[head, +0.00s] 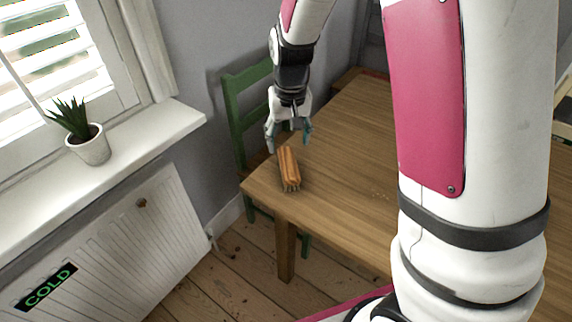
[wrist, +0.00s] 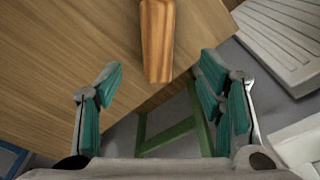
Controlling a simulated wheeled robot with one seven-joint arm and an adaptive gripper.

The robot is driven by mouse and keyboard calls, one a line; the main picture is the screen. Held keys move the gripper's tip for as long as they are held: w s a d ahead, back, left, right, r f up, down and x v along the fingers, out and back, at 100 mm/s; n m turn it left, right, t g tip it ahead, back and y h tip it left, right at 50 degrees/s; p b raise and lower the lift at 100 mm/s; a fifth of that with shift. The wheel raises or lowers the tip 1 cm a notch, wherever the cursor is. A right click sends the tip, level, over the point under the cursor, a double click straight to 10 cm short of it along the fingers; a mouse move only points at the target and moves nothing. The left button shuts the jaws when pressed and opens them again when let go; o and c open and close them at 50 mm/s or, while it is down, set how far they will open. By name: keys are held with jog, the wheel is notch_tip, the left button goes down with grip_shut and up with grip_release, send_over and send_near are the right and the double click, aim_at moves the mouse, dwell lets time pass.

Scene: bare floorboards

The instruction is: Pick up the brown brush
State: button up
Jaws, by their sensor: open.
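The brown brush (head: 289,168) lies on the wooden table (head: 345,150) near its left corner, with its bristles showing at the near end. In the wrist view the brush (wrist: 157,42) is at the top middle, its near end pointing toward the gap between the fingers and its far end cut off by the frame. My gripper (head: 290,138) is open and empty, just beyond the brush in the head view. In the wrist view my gripper (wrist: 160,92) has its two teal-padded fingers wide apart, not touching the brush.
A green chair (head: 246,100) stands against the table's far left side. A white radiator (head: 130,245) and a windowsill (head: 110,155) with a potted plant (head: 88,143) are at the left. The table around the brush is clear.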

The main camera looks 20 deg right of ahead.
aim_at(288, 161)
jog(key=f, duration=0.6)
jog(key=shift+w+d+f+b, duration=0.1)
jog(key=shift+w+b, duration=0.25)
jog(key=shift+b, duration=0.05)
jog(key=shift+w+d+f+b, duration=0.1)
jog(key=shift+w+f+b, duration=0.1)
jog(key=shift+f, duration=0.7)
jog(key=shift+w+d+f+b, duration=0.1)
jog(key=shift+w+f, duration=0.05)
jog(key=shift+f, duration=0.7)
jog(key=shift+w+f+b, duration=0.15)
jog(key=shift+w+f, duration=0.05)
jog(key=shift+f, duration=0.7)
jog(key=c, duration=1.4)
jog(key=shift+r, duration=0.15)
jog(key=shift+c, duration=0.2)
jog(key=shift+r, duration=0.5)
jog(key=shift+s+r+p, duration=0.2)
jog(key=shift+s+r, duration=0.1)
jog(key=shift+r, duration=0.35)
jog(key=shift+s+r+p, duration=0.15)
jog(key=shift+s+r, duration=0.15)
jog(key=shift+r, duration=0.3)
jog(key=s, duration=0.5)
jog(key=s+r, duration=0.1)
jog(key=s, duration=0.4)
jog(key=s+p, duration=0.1)
jog(key=s, duration=0.4)
jog(key=shift+r, duration=0.15)
